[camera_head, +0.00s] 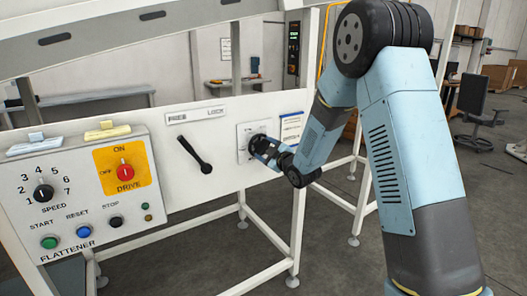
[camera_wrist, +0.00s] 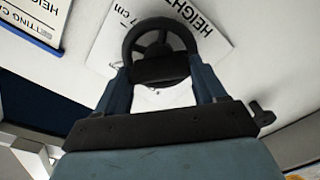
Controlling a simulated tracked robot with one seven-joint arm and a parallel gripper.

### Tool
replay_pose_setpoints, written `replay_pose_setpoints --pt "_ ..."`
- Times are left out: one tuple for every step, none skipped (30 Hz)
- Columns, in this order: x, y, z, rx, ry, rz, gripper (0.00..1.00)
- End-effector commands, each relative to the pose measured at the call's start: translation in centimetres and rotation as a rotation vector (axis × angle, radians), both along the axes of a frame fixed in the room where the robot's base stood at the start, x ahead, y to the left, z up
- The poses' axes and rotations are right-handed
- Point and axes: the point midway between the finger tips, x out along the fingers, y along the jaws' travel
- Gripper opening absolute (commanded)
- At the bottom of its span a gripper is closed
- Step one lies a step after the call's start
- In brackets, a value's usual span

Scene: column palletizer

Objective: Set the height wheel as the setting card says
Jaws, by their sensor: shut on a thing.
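The black height wheel (camera_wrist: 158,24) sits on a white plate (camera_wrist: 215,28) marked "HEIGHT" in the wrist view. In the head view the plate (camera_head: 243,135) is on the white panel, and my arm partly covers the wheel. My gripper (camera_wrist: 160,72) is shut on the wheel, with one finger on each side of its lower rim in the wrist view. My gripper (camera_head: 264,149) is small in the head view. The plate's cm figure is partly covered. The setting card (camera_head: 291,127) hangs right of the wheel in the head view; its writing is too small to read.
A black lever (camera_head: 195,154) under a FREE/LOCK label is left of the wheel. A control box (camera_head: 85,190) with a speed knob, drive switch and several buttons stands further left. White frame legs (camera_head: 293,235) stand below the panel. An office chair (camera_head: 478,105) is far right.

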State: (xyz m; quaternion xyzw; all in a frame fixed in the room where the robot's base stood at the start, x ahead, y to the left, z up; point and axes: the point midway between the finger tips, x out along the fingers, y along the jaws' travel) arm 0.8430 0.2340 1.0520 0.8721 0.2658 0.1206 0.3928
Motion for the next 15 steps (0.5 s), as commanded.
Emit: replay_pose_setpoints --pt "-0.34 0.35 -0.41 -0.022 -0.005 0.007 0.4" --pt "-0.35 0.36 -0.43 -0.032 -0.012 0.007 0.4" --pt "-0.36 0.37 -0.44 -0.045 -0.02 0.009 0.4" --pt "-0.36 0.38 -0.45 -0.055 -0.026 0.008 0.4" --pt "-0.36 0.38 -0.46 -0.062 -0.031 0.008 0.4" --pt "-0.37 0.38 -0.49 -0.072 -0.038 0.008 0.4" --pt "-0.37 0.37 -0.49 -0.078 -0.042 0.008 0.4" --pt "-0.37 0.38 -0.5 -0.083 -0.045 0.008 0.4" --pt "-0.38 0.37 -0.51 -0.089 -0.048 0.008 0.4" --pt "-0.38 0.37 -0.53 -0.093 -0.051 0.008 0.4" --pt "-0.38 0.38 -0.54 -0.096 -0.053 0.008 0.4" --pt "-0.38 0.38 -0.55 -0.099 -0.055 0.008 0.4" --pt "-0.39 0.38 -0.56 -0.101 -0.056 0.008 0.4" --pt "-0.39 0.38 -0.57 -0.102 -0.057 0.008 0.4" --pt "-0.4 0.38 -0.58 -0.103 -0.056 0.008 0.4"
